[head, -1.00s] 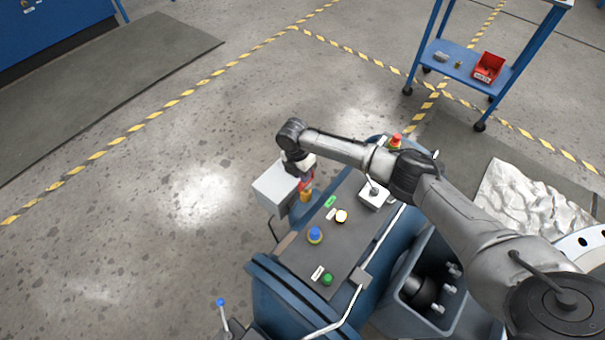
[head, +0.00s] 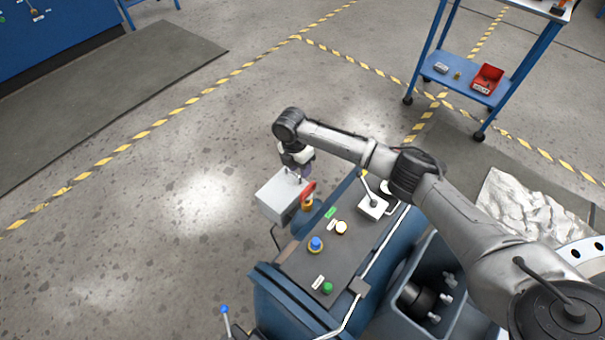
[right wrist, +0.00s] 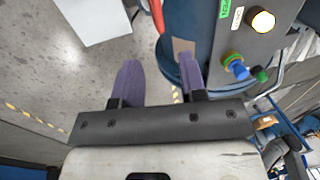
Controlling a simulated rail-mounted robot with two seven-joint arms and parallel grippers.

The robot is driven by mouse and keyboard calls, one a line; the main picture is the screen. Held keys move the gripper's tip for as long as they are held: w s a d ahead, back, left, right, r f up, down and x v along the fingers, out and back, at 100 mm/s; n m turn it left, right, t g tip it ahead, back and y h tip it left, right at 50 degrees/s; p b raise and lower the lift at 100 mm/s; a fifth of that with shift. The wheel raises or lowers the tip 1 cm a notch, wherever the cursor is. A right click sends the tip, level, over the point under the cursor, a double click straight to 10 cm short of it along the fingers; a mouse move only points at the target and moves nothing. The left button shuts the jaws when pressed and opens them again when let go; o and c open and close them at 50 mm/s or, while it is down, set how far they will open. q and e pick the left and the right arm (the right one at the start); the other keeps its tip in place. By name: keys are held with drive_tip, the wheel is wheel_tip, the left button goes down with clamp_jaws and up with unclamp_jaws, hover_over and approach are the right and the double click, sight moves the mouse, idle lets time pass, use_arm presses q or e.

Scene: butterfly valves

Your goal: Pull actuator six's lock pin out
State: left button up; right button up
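My right gripper (head: 303,173) hangs beside the end of a dark-topped console, just above a grey box (head: 280,199) and a red part (head: 308,191) on an orange-yellow base. In the right wrist view its two purple fingers (right wrist: 160,80) are apart with nothing between them. The grey box (right wrist: 92,18) and the red part (right wrist: 157,14) show ahead of the fingertips there. I cannot make out a lock pin or a number six marking. My left gripper is not in view.
The console top (head: 300,268) carries a blue knob (head: 316,243), a lit white button (head: 341,227), a green button (head: 327,287) and a small grey box with a lever (head: 372,207). A blue cart (head: 455,82) stands at the back right. Floor at left is clear.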

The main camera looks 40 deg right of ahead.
drive_tip(key=shift+w+a+r+p, duration=0.1)
drive_tip(key=shift+w+r+p, duration=0.1)
drive_tip(key=shift+r, duration=0.6)
drive_tip(key=shift+w+d+r+p, duration=0.1)
drive_tip(key=shift+r+p, duration=0.15)
drive_tip(key=shift+r, duration=0.5)
drive_tip(key=shift+w+a+r+p, duration=0.1)
drive_tip(key=shift+w+r+p, duration=0.1)
drive_tip(key=shift+r, duration=0.6)
drive_tip(key=shift+s, duration=0.1)
